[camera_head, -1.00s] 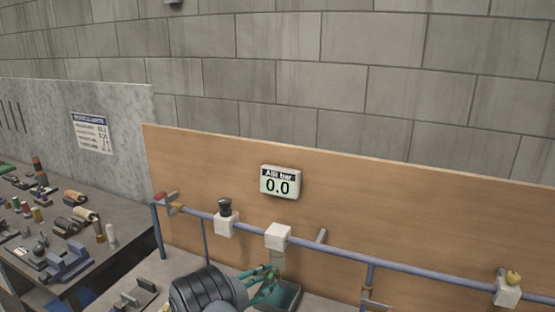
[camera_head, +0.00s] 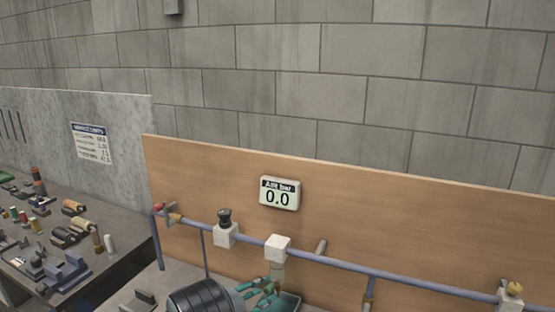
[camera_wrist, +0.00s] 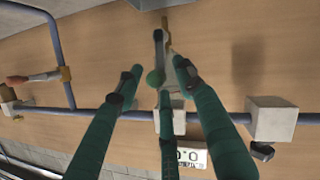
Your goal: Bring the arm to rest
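My gripper (camera_head: 264,290) has green jointed fingers and is low in the head view, just below a white block (camera_head: 278,246) on the blue pipe. In the wrist view the fingers of my gripper (camera_wrist: 157,82) are spread apart, with no object clearly clamped between them. A pale cylinder hangs from the white block (camera_wrist: 172,122) and is partly hidden behind the fingers. I cannot tell whether any finger touches it. My dark wrist hides part of the bench in the head view.
The blue pipe (camera_head: 400,279) runs along a wooden panel (camera_head: 430,230). A gauge (camera_head: 280,193) reads 0.0. A block with a black knob (camera_head: 225,230) and a brass-topped block (camera_head: 510,298) are on the pipe. A cluttered bench (camera_head: 75,285) is left.

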